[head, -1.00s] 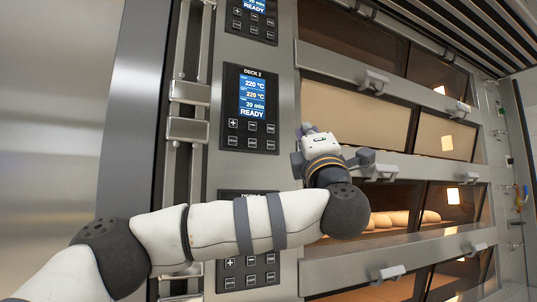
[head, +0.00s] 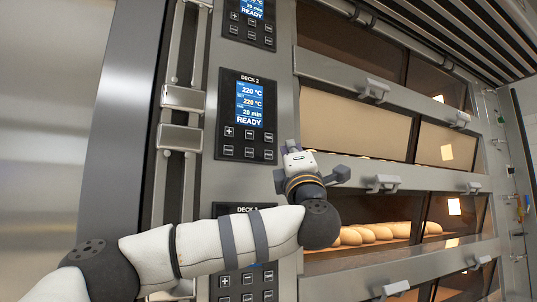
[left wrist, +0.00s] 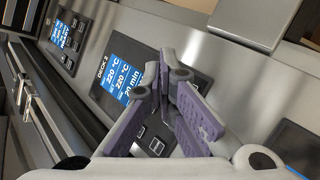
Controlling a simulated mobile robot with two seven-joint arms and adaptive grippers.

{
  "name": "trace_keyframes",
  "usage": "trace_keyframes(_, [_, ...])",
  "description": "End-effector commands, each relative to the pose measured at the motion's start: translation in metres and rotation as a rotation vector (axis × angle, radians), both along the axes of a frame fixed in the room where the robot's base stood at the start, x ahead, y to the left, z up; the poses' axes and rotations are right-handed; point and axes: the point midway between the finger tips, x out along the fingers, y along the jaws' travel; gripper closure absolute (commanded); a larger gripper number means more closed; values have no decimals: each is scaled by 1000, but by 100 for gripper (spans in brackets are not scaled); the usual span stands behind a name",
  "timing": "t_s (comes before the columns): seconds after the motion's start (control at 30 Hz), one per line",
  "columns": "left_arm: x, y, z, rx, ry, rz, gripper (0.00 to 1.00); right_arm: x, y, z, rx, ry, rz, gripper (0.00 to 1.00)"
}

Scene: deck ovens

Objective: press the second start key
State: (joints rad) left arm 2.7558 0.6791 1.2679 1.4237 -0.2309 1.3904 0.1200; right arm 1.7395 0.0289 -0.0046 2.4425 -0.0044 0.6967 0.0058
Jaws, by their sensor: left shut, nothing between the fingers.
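The DECK 2 control panel (head: 247,115) is a black plate with a lit blue display (head: 249,104) reading 220 °C, 20 min and READY. Two rows of small keys (head: 249,134) sit below the display, labels too small to read. My left gripper (head: 291,148) is just right of this panel, at the level of the lower keys. The gap to it is unclear. In the left wrist view my left gripper (left wrist: 170,78) has its purple-padded fingers together and empty, covering part of the DECK 2 panel (left wrist: 103,92) and its keys. My right gripper is not in view.
Similar panels stand above (head: 250,22) and below (head: 230,210), the lower partly hidden by my left arm. Oven doors with protruding handles (head: 373,90) lie to the right, with loaves (head: 370,233) behind glass. A metal rail (head: 181,138) runs left of the panels.

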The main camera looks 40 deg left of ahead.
Motion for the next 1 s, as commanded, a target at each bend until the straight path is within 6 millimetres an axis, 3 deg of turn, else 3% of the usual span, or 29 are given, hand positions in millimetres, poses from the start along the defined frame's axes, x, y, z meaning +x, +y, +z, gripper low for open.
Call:
trace_keyframes(0.2, [11,27,2,-1,-2,0,100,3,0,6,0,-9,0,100])
trace_keyframes(0.4, [16,40,1,0,-1,0,100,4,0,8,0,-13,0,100])
trace_keyframes(1.0, [17,41,0,0,0,-1,100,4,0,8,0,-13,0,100])
